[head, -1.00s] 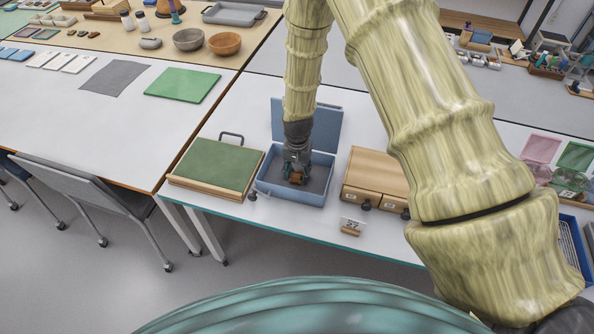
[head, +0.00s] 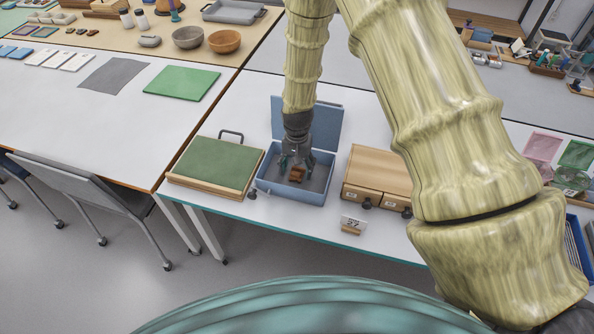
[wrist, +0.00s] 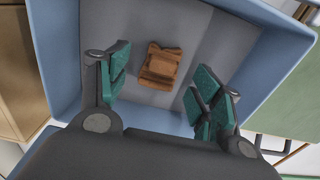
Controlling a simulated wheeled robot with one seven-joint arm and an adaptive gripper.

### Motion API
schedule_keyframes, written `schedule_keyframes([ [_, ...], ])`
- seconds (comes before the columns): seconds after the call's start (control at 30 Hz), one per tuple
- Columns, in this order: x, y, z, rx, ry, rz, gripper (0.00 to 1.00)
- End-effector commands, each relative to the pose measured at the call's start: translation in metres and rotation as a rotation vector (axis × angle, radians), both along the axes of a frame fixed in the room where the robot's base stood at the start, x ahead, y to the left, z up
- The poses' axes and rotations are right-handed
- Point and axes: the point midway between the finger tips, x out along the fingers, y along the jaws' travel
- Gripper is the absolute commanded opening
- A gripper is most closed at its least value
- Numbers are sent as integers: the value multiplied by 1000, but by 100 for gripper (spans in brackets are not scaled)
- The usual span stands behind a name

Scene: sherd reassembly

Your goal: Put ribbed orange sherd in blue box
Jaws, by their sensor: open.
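The ribbed orange sherd (wrist: 161,66) lies on the grey floor of the blue box (wrist: 62,55). It also shows as a small brown-orange piece in the head view (head: 297,174). The blue box (head: 291,193) stands on the white table with its lid raised at the back. My gripper (head: 298,170) reaches down into the box. In the wrist view my gripper (wrist: 165,95) has its teal-padded fingers spread wide, with the sherd between and beyond them, touching neither finger.
A green-topped board (head: 213,163) is left of the box. A wooden drawer unit (head: 375,178) stands close on the right.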

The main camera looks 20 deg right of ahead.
Motion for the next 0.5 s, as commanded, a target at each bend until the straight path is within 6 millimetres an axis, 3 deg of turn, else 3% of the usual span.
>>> schedule_keyframes([
  [0.5,1,0,63,0,-2,1,65],
])
